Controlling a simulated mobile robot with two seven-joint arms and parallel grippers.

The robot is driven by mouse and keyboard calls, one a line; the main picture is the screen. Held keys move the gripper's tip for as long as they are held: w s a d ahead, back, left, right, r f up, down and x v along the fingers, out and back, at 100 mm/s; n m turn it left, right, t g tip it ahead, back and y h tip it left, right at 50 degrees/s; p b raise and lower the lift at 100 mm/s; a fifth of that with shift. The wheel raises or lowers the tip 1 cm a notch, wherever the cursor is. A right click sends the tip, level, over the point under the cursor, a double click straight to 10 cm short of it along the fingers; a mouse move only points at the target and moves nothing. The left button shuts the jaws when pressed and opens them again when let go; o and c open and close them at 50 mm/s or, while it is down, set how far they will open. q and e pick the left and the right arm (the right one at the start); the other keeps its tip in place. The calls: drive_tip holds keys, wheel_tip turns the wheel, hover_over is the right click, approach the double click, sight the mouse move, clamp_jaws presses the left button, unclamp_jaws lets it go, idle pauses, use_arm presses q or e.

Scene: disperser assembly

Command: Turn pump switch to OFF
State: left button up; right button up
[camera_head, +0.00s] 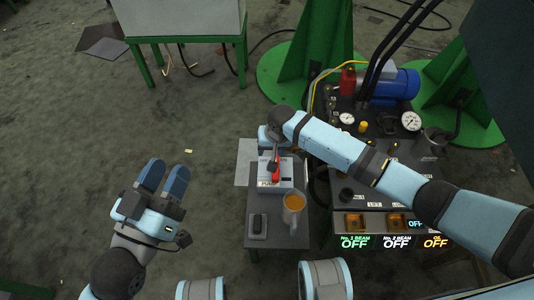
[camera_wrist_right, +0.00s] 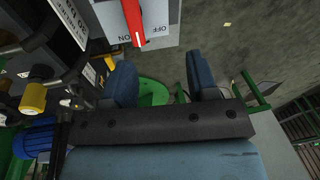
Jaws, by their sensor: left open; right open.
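The pump switch is a grey-white box (camera_head: 283,184) with a red handle (camera_head: 275,170) on the small table in the head view. In the right wrist view the red handle (camera_wrist_right: 133,18) shows at the top, its tip near the "ON" mark, with "OFF" beside it to the right. My right gripper (camera_wrist_right: 161,68) is open and empty; the handle lies just past its left finger, and I cannot tell whether they touch. In the head view my right wrist partly hides the switch's far side. My left gripper (camera_head: 165,176) is open and empty, left of the table.
A dark handheld device (camera_head: 258,224) lies at the table's near left. The pump rig with a blue motor (camera_head: 393,84) and gauges stands to the right. The floor at left is mostly clear.

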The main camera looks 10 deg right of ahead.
use_arm(q)
wheel_tip(320, 180, down, 9)
drive_tip(key=g+b, duration=0.3)
drive_tip(key=b, duration=0.3)
drive_tip(key=shift+w+d+r+m, duration=0.15)
drive_tip(key=shift+w+d+m, duration=0.05)
drive_tip(key=shift+w+m, duration=0.15)
use_arm(e)
drive_tip(key=shift+m+g+h, duration=0.7)
drive_tip(key=shift+g+h, duration=0.1)
drive_tip(key=shift+h, duration=0.1)
drive_tip(key=f, duration=0.4)
drive_tip(key=w+d+f, duration=0.1)
drive_tip(key=f, duration=0.4)
drive_tip(key=w+d+f, duration=0.1)
drive_tip(key=f, duration=0.3)
drive_tip(key=shift+w+d+f, duration=0.1)
drive_tip(key=shift+d+f, duration=0.1)
drive_tip(key=shift+f, duration=0.05)
drive_tip(key=c, duration=0.9)
use_arm(q)
drive_tip(key=shift+r, duration=0.15)
